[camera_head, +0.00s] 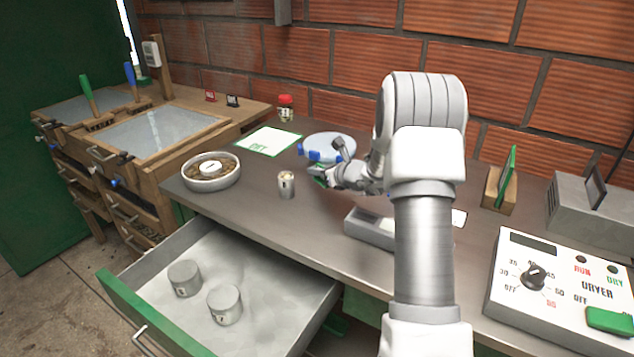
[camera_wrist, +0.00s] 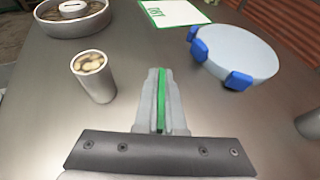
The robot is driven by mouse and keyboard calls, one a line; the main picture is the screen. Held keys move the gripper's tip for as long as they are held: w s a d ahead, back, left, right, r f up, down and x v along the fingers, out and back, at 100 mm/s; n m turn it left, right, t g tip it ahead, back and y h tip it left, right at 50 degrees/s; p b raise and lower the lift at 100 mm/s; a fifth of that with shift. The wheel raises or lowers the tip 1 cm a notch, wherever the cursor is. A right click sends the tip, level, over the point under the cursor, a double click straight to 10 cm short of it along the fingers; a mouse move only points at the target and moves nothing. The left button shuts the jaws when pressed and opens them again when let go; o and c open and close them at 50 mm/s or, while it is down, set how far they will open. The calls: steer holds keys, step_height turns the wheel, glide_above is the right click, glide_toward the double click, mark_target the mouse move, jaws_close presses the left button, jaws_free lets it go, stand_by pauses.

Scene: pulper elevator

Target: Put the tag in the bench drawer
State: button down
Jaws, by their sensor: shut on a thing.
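My gripper (camera_head: 322,172) is shut on a thin green tag (camera_wrist: 161,100), seen edge-on between the two fingers in the wrist view. The gripper is above the grey bench top, between a small cup of beans (camera_head: 286,184) and a round white disc with blue clips (camera_head: 330,147). The tag's face is hidden. The bench drawer (camera_head: 115,299), with a green front, is pulled open at lower left, apart from the gripper. Inside it are two grey cylinders (camera_head: 185,278) with dark marks, and bare floor to their right and behind.
A bowl of beans (camera_head: 211,171) stands at the bench's left edge, with a green-bordered DRY mat (camera_head: 267,141) behind it. A red-lidded jar (camera_head: 285,108) is at the back. A grey scale-like box (camera_head: 370,229) sits near the front edge, and a dryer panel (camera_head: 556,285) is at right.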

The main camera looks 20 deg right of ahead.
mark_target(317, 178)
steer(key=shift+f+b, duration=0.3)
steer(key=shift+f, duration=1.35)
steer(key=shift+f, duration=0.2)
steer(key=c, duration=1)
jaws_free()
steer(key=shift+r, duration=0.1)
